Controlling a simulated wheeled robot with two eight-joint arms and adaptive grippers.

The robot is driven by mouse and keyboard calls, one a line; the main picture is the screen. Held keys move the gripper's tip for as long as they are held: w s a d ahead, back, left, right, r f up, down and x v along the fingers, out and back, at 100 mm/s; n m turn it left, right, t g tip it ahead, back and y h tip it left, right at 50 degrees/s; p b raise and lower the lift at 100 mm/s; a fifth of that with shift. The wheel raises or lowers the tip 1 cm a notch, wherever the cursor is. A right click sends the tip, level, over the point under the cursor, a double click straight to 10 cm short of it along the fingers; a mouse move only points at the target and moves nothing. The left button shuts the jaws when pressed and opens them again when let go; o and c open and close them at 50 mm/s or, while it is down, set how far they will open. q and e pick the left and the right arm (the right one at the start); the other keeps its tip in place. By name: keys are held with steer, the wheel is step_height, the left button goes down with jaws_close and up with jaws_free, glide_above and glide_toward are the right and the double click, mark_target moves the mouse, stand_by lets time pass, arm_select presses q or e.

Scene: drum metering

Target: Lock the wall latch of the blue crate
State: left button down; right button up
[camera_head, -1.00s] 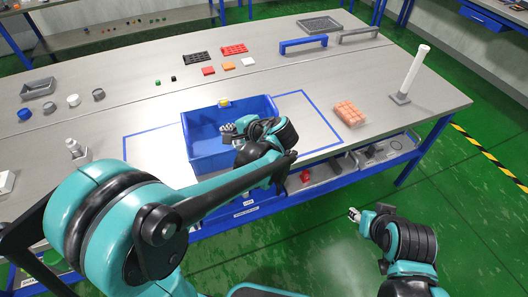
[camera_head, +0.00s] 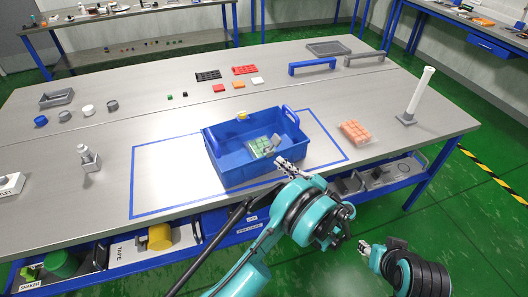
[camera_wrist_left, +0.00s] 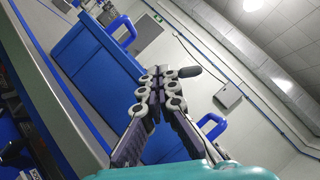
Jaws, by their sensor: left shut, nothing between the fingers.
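The blue crate (camera_head: 228,171) stands on the table over a blue-outlined area, turned slightly; its wall also shows in the left wrist view (camera_wrist_left: 95,85). A small yellow part (camera_head: 242,115), which looks like the latch, sits at the rim of the crate's far wall. I cannot tell its locked state. My left gripper (camera_head: 283,163) is by the crate's front right corner, shut and empty; its closed fingers show in the left wrist view (camera_wrist_left: 160,85). I cannot tell whether it touches the crate. My right gripper (camera_head: 365,247) is low, off the table's front edge; its fingers are too small to judge.
A clear pack with green items (camera_head: 260,147) and a grey piece lie in the crate. Blue (camera_head: 312,67) and grey handles stand behind.

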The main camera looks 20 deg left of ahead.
mark_target(274, 144)
arm_select(q)
steer(key=shift+s+d+f+y, duration=0.6)
steer(key=shift+s+d+f, duration=0.1)
steer(key=shift+s+d, duration=0.15)
steer(key=shift+w, duration=0.1)
steer(key=b+x, duration=0.2)
steer(key=x, duration=0.8)
steer(key=shift+b, duration=0.35)
steer(key=shift+a+n, duration=0.2)
steer(key=shift+n, duration=0.1)
